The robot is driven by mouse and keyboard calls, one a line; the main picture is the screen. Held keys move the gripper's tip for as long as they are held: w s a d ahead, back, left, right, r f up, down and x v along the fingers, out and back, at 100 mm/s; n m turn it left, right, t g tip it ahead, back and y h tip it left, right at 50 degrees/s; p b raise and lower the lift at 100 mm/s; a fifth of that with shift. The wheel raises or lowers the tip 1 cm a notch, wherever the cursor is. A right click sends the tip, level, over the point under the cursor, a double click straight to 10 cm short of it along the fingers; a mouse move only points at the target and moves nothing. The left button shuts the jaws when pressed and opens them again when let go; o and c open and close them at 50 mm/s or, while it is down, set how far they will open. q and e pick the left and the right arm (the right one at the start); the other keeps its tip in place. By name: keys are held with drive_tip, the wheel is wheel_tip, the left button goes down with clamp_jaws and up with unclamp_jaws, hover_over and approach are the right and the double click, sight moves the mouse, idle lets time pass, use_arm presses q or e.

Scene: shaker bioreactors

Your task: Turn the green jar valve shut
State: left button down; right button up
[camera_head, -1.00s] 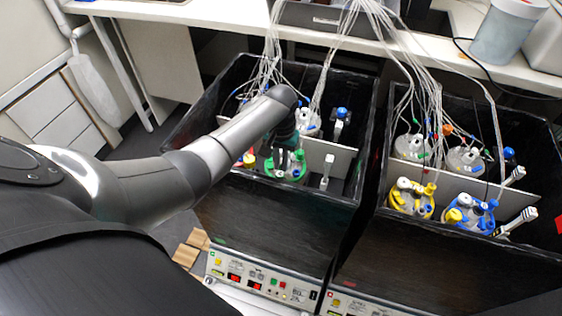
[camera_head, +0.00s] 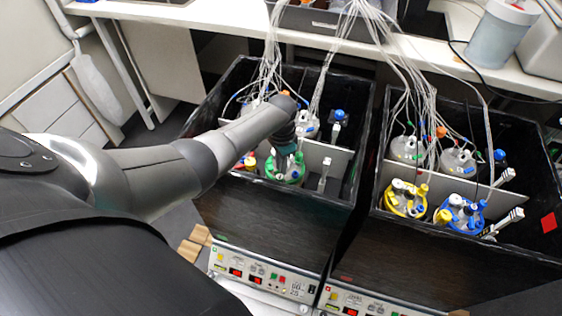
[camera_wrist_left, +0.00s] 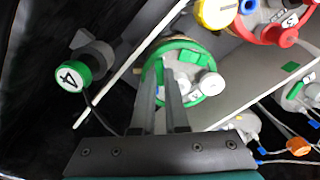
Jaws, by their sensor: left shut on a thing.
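The green jar (camera_head: 285,169) stands in the front compartment of the left black shaker box. Its green-rimmed lid (camera_wrist_left: 187,62) shows in the left wrist view, with white and green fittings on top. My left gripper (camera_head: 287,151) reaches down onto the lid from above. In the left wrist view its two fingers (camera_wrist_left: 168,80) are close together over the lid and shut on the green valve, which they largely hide. How far the valve is turned cannot be seen. My right gripper is not in view.
A dividing plate (camera_head: 318,157) stands just behind the jar. The right box (camera_head: 395,228) holds several jars. Tubes (camera_head: 322,75) hang down from the bench.

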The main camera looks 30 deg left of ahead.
use_arm(q)
drive_tip(key=m, duration=0.4)
drive_tip(key=shift+d+m+p, duration=0.1)
drive_tip(key=shift+m+p, duration=0.2)
drive_tip(key=shift+d+m, duration=0.1)
drive_tip(key=shift+m, duration=2.5)
drive_tip(key=shift+s, duration=0.1)
drive_tip(key=c, duration=0.9)
unclamp_jaws()
